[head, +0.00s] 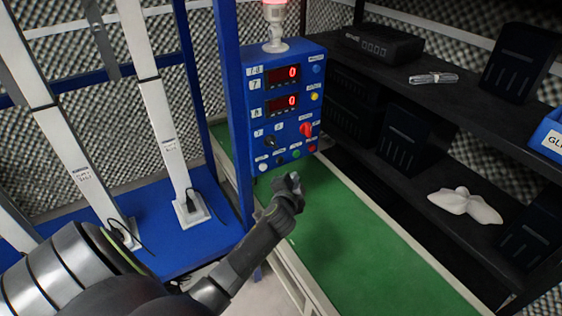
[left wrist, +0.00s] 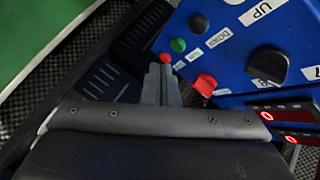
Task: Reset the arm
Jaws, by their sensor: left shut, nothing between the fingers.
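My left arm reaches in from the lower left in the head view, with the left gripper (head: 290,183) just below and in front of the blue control box. The gripper is shut and empty. In the left wrist view its closed fingers (left wrist: 161,82) point toward the box's button area, overlapping it near a red button. The blue control box (head: 262,135) has two red displays reading 0, a red knob, a black knob and several small buttons. It also shows in the left wrist view (left wrist: 225,60). Contact between fingers and box cannot be told. My right gripper is not in view.
A green-topped bench (head: 350,245) runs below the box. Dark shelves (head: 440,110) on the right hold dark boxes, a white cloth-like item (head: 465,205) and a blue bin (head: 550,137). White posts (head: 165,130) stand on a blue base at left. A red lamp (head: 274,15) tops the box.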

